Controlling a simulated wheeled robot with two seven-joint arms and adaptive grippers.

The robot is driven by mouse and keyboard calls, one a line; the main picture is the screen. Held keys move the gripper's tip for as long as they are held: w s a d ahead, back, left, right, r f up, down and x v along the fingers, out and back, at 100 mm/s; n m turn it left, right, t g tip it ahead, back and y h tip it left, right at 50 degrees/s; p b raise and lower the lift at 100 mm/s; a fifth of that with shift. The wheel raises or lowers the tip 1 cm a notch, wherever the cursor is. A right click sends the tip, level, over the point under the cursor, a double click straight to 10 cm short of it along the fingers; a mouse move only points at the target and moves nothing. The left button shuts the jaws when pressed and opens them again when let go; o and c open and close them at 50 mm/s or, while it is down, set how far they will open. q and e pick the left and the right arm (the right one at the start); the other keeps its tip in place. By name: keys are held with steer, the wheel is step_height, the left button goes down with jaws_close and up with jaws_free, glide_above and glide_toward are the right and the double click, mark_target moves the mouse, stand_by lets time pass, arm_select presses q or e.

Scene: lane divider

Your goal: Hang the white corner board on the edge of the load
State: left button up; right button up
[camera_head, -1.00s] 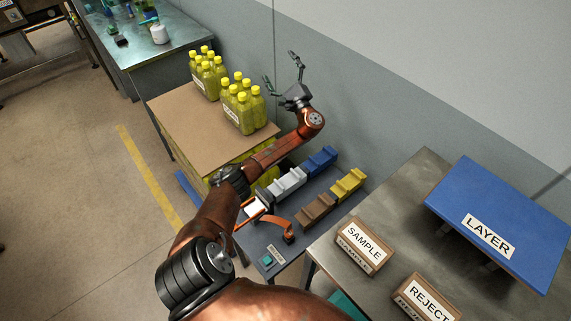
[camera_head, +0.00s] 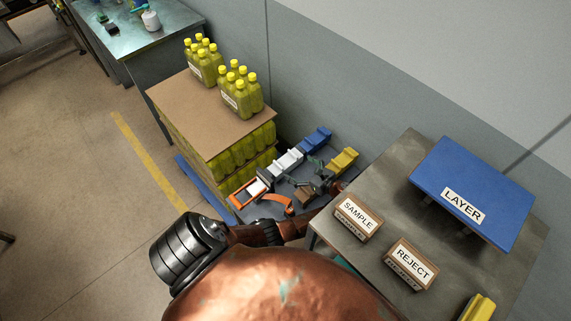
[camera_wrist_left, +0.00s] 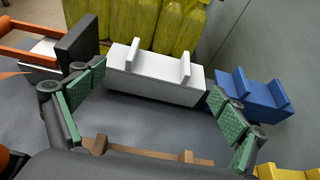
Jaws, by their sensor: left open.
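The white corner board (camera_head: 287,161) sits on a low grey stand beside the load, in a row with a blue piece (camera_head: 317,139). In the left wrist view the white corner board (camera_wrist_left: 150,80) lies ahead of my fingers, its two upright tabs showing. My left gripper (camera_head: 314,176) is over the stand, just in front of the board; its open, empty fingers (camera_wrist_left: 158,100) spread about as wide as the board. The load (camera_head: 205,105) is stacked yellow bottles under a brown sheet, with bottle packs on top. My right gripper is not in view.
A yellow piece (camera_head: 343,158) and a brown piece (camera_wrist_left: 150,152) are close to my left gripper. An orange-handled tool (camera_head: 262,196) lies at the stand's left. At right a table holds a blue LAYER board (camera_head: 475,190) and SAMPLE (camera_head: 357,218) and REJECT (camera_head: 411,264) blocks.

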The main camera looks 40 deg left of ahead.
mark_target(289, 165)
arm_select(q)
steer(key=b+x, duration=0.1)
steer(key=x, duration=0.5)
steer(key=shift+a, duration=0.25)
steer(key=shift+d+r, duration=0.1)
steer(key=shift+r, duration=0.05)
steer(key=c, duration=1.3)
steer(key=shift+o, duration=0.2)
